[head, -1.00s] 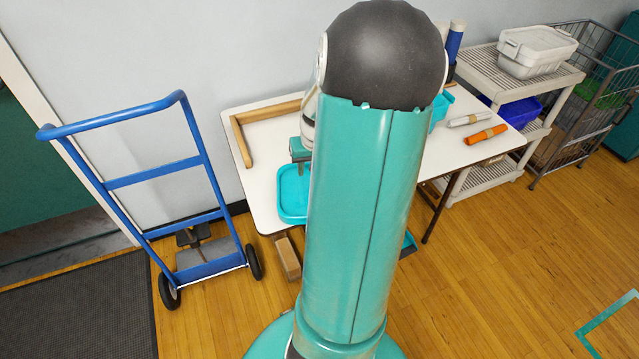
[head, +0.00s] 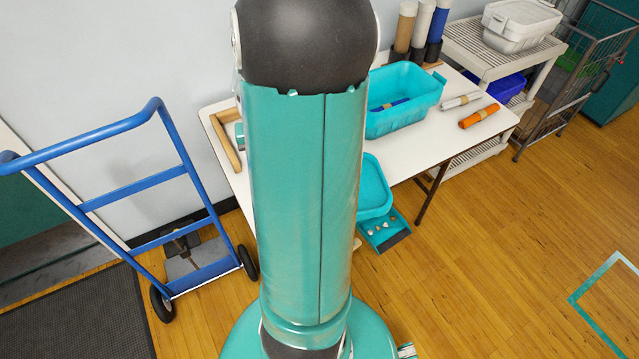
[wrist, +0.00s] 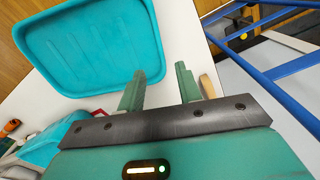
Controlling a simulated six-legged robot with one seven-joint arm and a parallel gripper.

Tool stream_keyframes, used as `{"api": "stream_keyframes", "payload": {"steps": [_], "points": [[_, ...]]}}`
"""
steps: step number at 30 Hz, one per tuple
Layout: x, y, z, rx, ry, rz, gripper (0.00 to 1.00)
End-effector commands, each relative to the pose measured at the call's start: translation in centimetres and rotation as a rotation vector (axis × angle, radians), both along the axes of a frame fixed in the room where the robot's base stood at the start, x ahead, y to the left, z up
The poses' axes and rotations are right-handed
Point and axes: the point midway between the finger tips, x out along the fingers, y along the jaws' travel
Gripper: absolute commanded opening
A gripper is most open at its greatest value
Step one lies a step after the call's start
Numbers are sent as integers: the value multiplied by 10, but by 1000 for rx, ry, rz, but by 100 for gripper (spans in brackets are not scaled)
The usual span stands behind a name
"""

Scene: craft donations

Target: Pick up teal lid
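The teal lid (head: 373,188) lies on the white table near its front edge, partly hidden behind my arm. In the wrist view the lid (wrist: 95,45) is a shallow rounded rectangle at the upper left. My gripper (wrist: 161,84) is open, with nothing between its fingers. Its left finger overlaps the lid's near corner in the picture; I cannot tell whether they touch. The right finger is to the right of the lid. In the head view my arm hides the fingers.
A teal bin (head: 405,118) stands on the white table (head: 425,150), with orange (head: 479,116) and pale rolls beside it. A wooden frame (head: 226,143) lies at the table's left. A blue hand truck (head: 130,190) stands left. A small teal tray (head: 385,236) is below the table edge.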

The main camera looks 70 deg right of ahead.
Motion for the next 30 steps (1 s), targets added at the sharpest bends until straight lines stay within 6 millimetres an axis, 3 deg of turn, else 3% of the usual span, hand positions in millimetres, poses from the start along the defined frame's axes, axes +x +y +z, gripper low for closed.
{"api": "stream_keyframes", "payload": {"steps": [5,15,23,30], "points": [[-6,2,-12,2,5,-5,35],[-8,5,-74,3,4,-3,35],[-6,5,-93,2,3,-3,35],[-4,5,-127,3,3,-1,35]]}}
